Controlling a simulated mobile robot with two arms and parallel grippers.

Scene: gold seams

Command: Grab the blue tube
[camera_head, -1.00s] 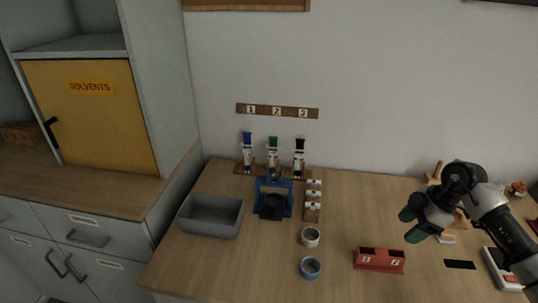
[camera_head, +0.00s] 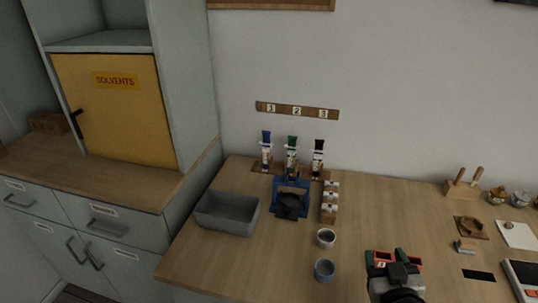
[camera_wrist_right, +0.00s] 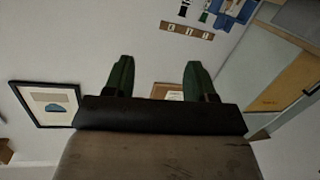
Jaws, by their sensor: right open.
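The blue tube (camera_head: 266,150), white with a blue cap, stands upright at the left of a wooden rack (camera_head: 258,168) against the back wall. A green-capped tube (camera_head: 291,153) and a black-capped tube (camera_head: 318,156) stand to its right. My right gripper (camera_head: 388,257) is open, with green fingertips, over the front of the table, well to the right and in front of the blue tube. In the right wrist view its two fingers (camera_wrist_right: 157,70) are apart with nothing between them. My left gripper is not in view.
A blue stand (camera_head: 290,197) is in front of the rack, with a grey bin (camera_head: 228,213) to its left. Two cups (camera_head: 326,238) stand at the front. My right gripper partly hides a red numbered block (camera_head: 413,262).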

